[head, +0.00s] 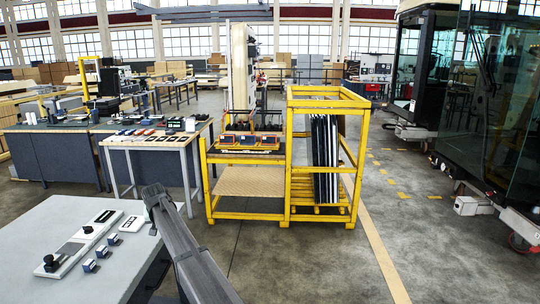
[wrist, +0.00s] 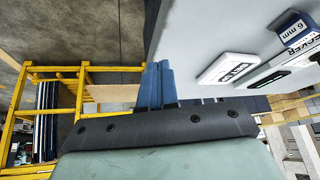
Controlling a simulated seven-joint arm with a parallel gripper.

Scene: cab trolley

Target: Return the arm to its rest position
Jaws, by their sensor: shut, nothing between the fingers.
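In the wrist view my gripper (wrist: 158,82) shows as two blue fingers side by side, shut with nothing between them. It is beside the edge of the light grey worktable (wrist: 190,45), with no object touching the fingers. In the head view a dark part of my arm (head: 190,250) rises from the bottom edge beside the right side of the worktable (head: 50,225). I cannot make out the fingers in the head view.
The worktable holds a long tool (head: 85,240) and small marked blocks (head: 102,252). A yellow trolley (head: 288,180) with upright panels (head: 324,155) stands ahead. A second bench (head: 150,140) stands left, cabs (head: 500,110) right. The floor (head: 310,260) right of my arm is clear.

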